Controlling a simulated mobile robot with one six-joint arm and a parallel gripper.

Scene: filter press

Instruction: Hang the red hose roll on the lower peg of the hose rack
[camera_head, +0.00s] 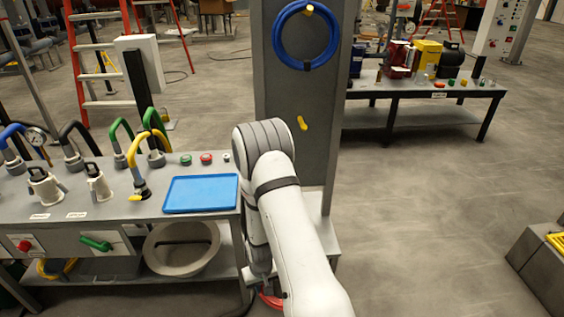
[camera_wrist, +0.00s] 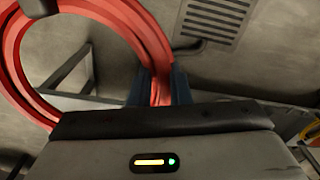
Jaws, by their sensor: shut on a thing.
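The red hose roll (camera_wrist: 140,35) is a ring of several coils filling the upper left of the wrist view. My gripper (camera_wrist: 160,88) is shut on its right side, with the blue fingers on either side of the hose. In the head view only a small red piece of the roll (camera_head: 270,299) shows low, beside my arm, which hides my gripper. The hose rack (camera_head: 276,95) is a grey upright panel. Its lower peg (camera_head: 303,123) is yellow and bare. A blue hose roll (camera_head: 278,45) hangs on the upper peg (camera_head: 309,9). The red roll is well below the lower peg.
A grey bench (camera_head: 120,212) with several hoses, jugs and a blue tray (camera_head: 201,194) stands left of my arm. A round basin (camera_head: 181,250) is on its lower shelf. A cluttered table (camera_head: 425,92) stands behind right. The floor at right is largely clear.

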